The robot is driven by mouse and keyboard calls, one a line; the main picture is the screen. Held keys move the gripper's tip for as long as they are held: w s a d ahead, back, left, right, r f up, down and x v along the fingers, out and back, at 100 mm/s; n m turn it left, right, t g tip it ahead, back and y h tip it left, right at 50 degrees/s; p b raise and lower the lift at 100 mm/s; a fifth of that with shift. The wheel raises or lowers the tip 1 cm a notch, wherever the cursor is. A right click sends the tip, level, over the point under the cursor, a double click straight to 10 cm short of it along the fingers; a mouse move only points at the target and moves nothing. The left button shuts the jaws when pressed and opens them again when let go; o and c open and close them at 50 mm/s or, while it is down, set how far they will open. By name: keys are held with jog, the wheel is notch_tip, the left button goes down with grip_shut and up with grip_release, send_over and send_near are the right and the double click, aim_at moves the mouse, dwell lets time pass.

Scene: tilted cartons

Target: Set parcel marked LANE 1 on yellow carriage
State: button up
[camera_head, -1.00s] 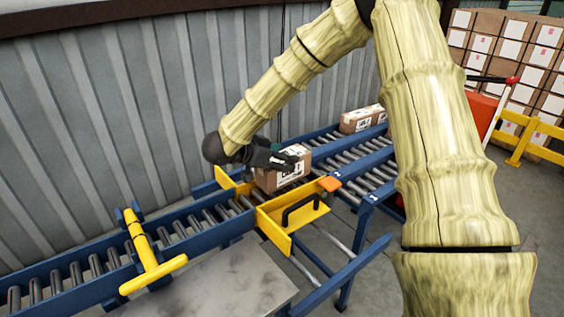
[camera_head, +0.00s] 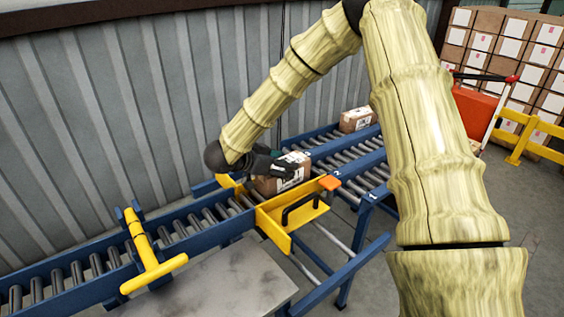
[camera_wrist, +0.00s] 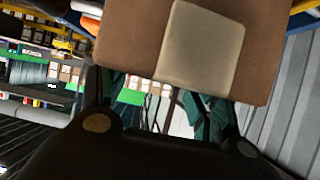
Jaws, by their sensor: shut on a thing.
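A brown carton (camera_head: 272,185) with a white label sits at the yellow carriage (camera_head: 270,226) on the roller line. My gripper (camera_head: 290,166) is shut on this carton, reaching over it from the left. In the wrist view the carton (camera_wrist: 125,38) fills the top, with a pale patch on its face. The carton's marking is too small to read. I cannot tell whether its underside touches the carriage or hangs just above it. The carriage has a black handle and an orange tab at its right end.
Another labelled carton (camera_head: 356,120) rests on the blue roller lanes (camera_head: 350,165) behind. A yellow T-shaped bar (camera_head: 150,255) crosses the left conveyor. A grey metal table (camera_head: 215,285) is in front. A corrugated wall (camera_head: 110,110) runs close behind the line.

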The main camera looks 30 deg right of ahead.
jog(key=o, duration=1.4)
jog(key=shift+r, duration=0.15)
jog(key=shift+r, duration=0.25)
jog(key=v, duration=1.2)
jog(key=shift+r+b, duration=0.3)
